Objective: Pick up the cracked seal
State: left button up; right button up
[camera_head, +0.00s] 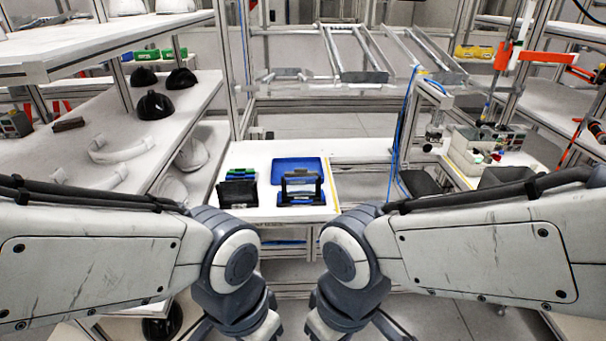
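I cannot make out a cracked seal for certain in the head view. White curved pieces (122,149) lie on the left shelf, but I cannot tell whether one is a seal or cracked. My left gripper (240,328) and my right gripper (350,330) are low at the bottom edge, below the small work table and mostly hidden by my wrists or cut off. Their fingers are too little seen to judge, and nothing held is visible.
The white work table (250,157) bears a blue tray (297,166), a black fixture with green parts (238,189) and a blue-black frame (301,188). Black helmet shells (155,105) stand on the left shelf. Grey bins (470,152) stand right. Metal posts flank the table.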

aim_at(298, 172)
jog(key=k, duration=0.55)
jog(key=z, duration=0.35)
jog(key=i, duration=1.4)
jog(key=u, duration=0.7)
